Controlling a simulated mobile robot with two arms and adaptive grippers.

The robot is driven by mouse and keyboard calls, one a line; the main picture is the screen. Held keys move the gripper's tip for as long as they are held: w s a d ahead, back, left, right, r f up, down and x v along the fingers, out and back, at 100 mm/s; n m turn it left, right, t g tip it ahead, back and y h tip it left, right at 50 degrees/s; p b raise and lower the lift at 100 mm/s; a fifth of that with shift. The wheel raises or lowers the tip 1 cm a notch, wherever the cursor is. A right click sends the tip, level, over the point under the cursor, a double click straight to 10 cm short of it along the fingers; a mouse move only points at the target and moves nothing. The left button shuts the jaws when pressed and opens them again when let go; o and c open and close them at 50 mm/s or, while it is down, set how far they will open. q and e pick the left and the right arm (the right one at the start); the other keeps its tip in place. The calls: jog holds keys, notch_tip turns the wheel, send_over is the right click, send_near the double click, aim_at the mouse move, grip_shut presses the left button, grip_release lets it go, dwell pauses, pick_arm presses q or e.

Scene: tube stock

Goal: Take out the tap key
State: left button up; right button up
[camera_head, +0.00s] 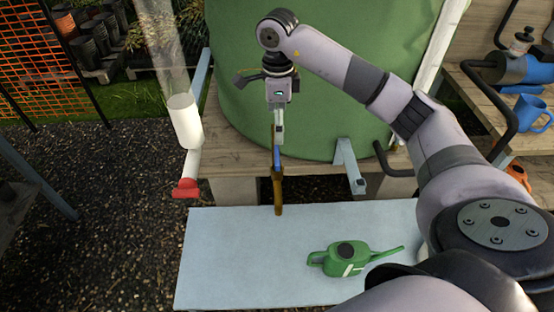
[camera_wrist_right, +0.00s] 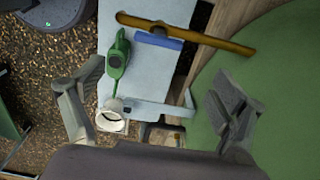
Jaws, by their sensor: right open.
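I cannot single out the tap key with certainty. A clear upright tube (camera_head: 158,45) with a white lower part (camera_head: 184,120) and a red end piece (camera_head: 185,188) stands at the left in the head view. My right gripper (camera_head: 278,142) points down in front of the green tank, open. In the right wrist view its fingers (camera_wrist_right: 158,112) are wide apart with nothing held between them. A brown bar (camera_head: 278,195) with a blue piece (camera_head: 277,157) shows below the gripper; the wrist view shows the bar (camera_wrist_right: 205,37) and blue piece (camera_wrist_right: 158,41) beyond the fingers. My left gripper is not in view.
The green tank (camera_head: 310,110) stands on a wooden stand behind the gripper. A green watering can (camera_head: 345,260) rests on a pale blue tabletop (camera_head: 235,255). A grey bracket (camera_head: 349,166) and dark pipe (camera_head: 388,163) stick out from the stand. A side shelf holds a blue mug (camera_head: 528,112).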

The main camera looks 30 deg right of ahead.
aim_at(277, 154)
notch_tip(277, 154, down, 7)
jog(key=shift+p, duration=0.45)
jog(key=shift+a+f, duration=0.1)
jog(key=shift+f, duration=0.5)
notch_tip(277, 154, down, 4)
jog(key=shift+f+p, duration=0.15)
jog(key=shift+p, duration=0.55)
jog(key=c, duration=1.2)
jog(key=shift+c, duration=0.5)
